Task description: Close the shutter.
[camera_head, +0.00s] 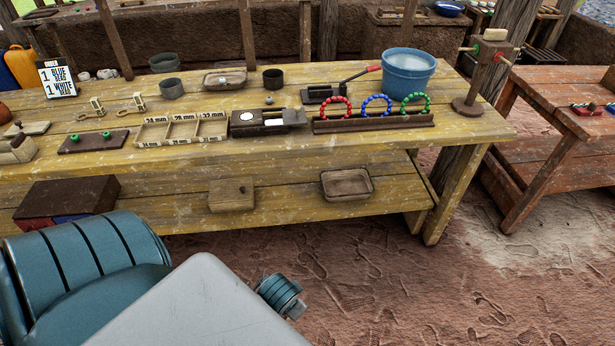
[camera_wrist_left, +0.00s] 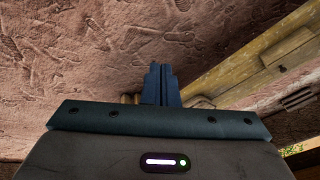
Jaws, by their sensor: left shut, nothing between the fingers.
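I cannot tell for sure which thing is the shutter. A dark wooden box (camera_head: 258,129) with a pale round spot and a pale strip in its top sits at the middle of the yellow workbench (camera_head: 180,158); a darker piece reaches out at its right end. Whether this is the shutter, and how far open it is, is not clear. My left gripper (camera_wrist_left: 161,68) shows in the left wrist view with its fingers together and empty, over the reddish floor, apart from the bench. The head view shows arm parts of mine at the lower left. My right gripper is not in view.
A rack with red, blue and green bead rings (camera_head: 375,124), a blue bucket (camera_head: 407,75) and a labelled tray (camera_head: 180,130) stand near the box. A wooden post stand (camera_head: 472,105) is at the bench's right end. The floor in front (camera_head: 430,290) is clear.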

